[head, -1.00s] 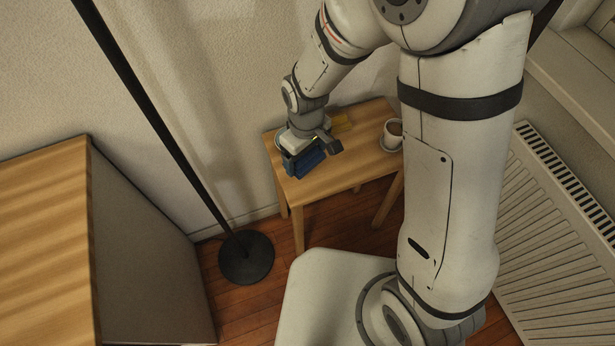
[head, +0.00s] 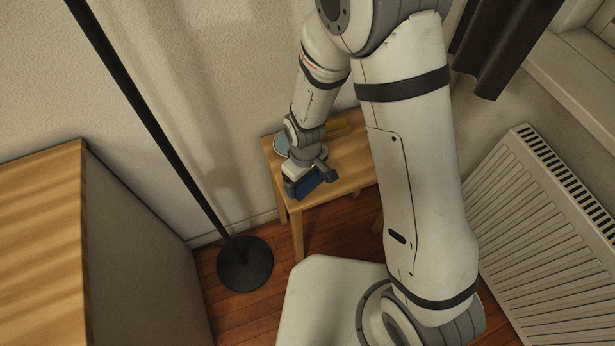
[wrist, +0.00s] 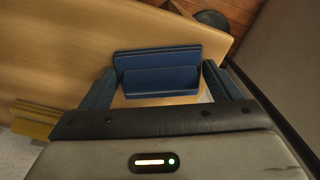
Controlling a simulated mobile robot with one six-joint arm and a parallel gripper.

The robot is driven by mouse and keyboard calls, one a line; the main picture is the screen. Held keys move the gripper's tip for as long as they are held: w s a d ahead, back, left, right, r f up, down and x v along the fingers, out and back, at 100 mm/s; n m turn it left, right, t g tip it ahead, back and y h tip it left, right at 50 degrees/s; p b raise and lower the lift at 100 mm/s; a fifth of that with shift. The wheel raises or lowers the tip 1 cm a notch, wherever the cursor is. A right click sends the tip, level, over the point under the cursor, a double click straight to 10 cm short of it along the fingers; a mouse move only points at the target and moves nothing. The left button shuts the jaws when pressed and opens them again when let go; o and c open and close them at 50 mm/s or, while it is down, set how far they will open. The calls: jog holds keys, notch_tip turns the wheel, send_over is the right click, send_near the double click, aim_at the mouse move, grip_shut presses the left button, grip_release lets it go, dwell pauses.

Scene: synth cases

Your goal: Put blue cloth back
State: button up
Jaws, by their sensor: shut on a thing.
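The blue cloth (head: 308,186) looks like a folded, flat-sided blue piece. My gripper (head: 299,184) is shut on it near the front edge of the small wooden table (head: 349,180). In the wrist view the cloth (wrist: 160,75) sits between the two dark blue fingers of my gripper (wrist: 161,84), with its folds upright. I cannot tell whether the cloth touches the tabletop.
A black floor lamp (head: 245,264) stands left of the table. A wooden-topped cabinet (head: 40,215) is further left, a radiator (head: 545,225) right.

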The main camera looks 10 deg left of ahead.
jog(key=o, duration=0.7)
jog(key=shift+o, duration=0.2)
notch_tip(320, 180, up, 12)
jog(key=p, duration=0.2)
jog(key=s+d+r+m, duration=0.2)
jog(key=d+r+m, duration=0.1)
jog(key=d+r, duration=0.2)
jog(key=s+d+r+m+t, duration=0.1)
jog(key=d+r+m, duration=0.3)
jog(key=d, duration=0.6)
jog(key=s+d+r+m+t, duration=0.1)
jog(key=s+d+r+m, duration=0.2)
jog(key=d+r, duration=0.4)
jog(key=shift+s+d+m, duration=0.3)
jog(key=shift+d+m, duration=0.1)
jog(key=shift+d, duration=0.2)
jog(key=shift+r, duration=0.1)
notch_tip(320, 180, up, 9)
jog(key=p, duration=0.8)
jog(key=shift+s+t, duration=0.25)
jog(key=shift+t, duration=0.05)
